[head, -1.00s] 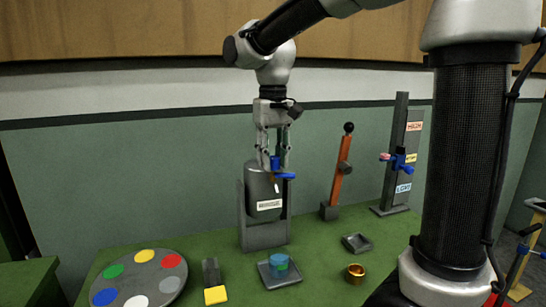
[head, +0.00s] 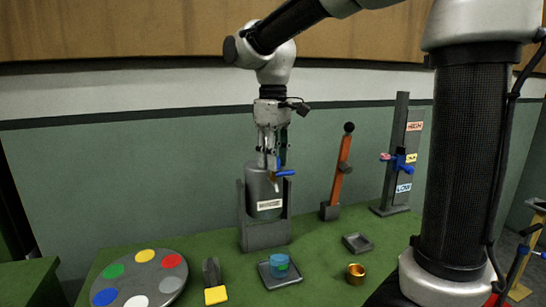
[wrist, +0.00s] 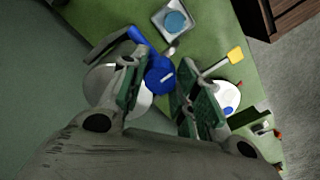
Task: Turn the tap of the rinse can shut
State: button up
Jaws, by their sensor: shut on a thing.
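The rinse can (head: 262,186) is a grey cylinder with a white label, upright in a dark grey stand (head: 265,238). Its tap has a blue handle (head: 285,173), which points right in the head view, above a small spout. In the wrist view the blue handle (wrist: 160,75) sits between the fingers, with its bar running up and left. My gripper (head: 272,160) points down from above and is shut on the tap handle. The fingers hide part of the handle and the can's top. A blue cup (head: 279,262) stands on a small grey tray (head: 265,277) below the tap.
A palette disc (head: 140,277) with coloured spots and a dark wedge with a yellow block (head: 215,295) lie front left. A brass cup (head: 355,273), a small empty tray (head: 357,242), an orange lever (head: 342,170) and a labelled post (head: 397,150) stand to the right.

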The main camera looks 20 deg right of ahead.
jog(key=o, duration=1)
jog(key=shift+r, duration=0.15)
notch_tip(320, 180, up, 12)
jog(key=shift+f, duration=0.1)
